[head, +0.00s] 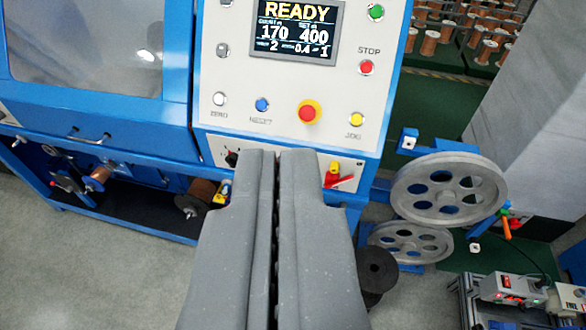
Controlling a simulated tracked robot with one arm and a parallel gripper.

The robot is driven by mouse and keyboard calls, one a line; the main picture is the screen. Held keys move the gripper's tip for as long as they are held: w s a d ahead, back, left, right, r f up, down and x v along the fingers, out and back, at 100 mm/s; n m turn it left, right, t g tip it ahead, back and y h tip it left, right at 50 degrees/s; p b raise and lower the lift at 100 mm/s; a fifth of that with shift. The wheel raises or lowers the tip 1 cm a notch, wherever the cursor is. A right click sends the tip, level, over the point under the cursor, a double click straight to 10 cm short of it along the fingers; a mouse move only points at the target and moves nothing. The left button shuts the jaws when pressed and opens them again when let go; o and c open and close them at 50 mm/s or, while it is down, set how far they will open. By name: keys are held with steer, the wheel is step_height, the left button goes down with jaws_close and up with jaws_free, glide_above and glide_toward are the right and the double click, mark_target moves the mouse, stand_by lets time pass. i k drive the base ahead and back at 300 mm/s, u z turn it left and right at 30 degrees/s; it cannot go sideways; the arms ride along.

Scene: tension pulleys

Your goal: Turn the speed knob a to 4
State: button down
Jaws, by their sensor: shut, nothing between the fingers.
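My gripper (276,155) is shut and empty, its two grey fingers pointing up the picture at the lower panel of the blue and white machine. A small black knob (231,158) shows at the left edge of the fingers, partly hidden by them. I cannot tell whether it is speed knob a, and its marks are not readable. The fingers cover the middle of this lower panel (215,145). I cannot tell whether they touch it. The display (296,30) above reads READY, with 170 and 400 below.
Above are a red stop button (366,67), a red mushroom button (308,112) and a blue reset button (262,104). A red switch handle (340,181) sits right of the fingers. Grey pulley wheels (448,188) stand at the right. Grey floor (120,280) is clear at lower left.

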mark_target(232, 157)
steer(key=z, duration=0.1)
steer(key=k, duration=0.6)
steer(key=u, duration=0.6)
steer(key=i, duration=1.6)
steer(key=u, duration=0.15)
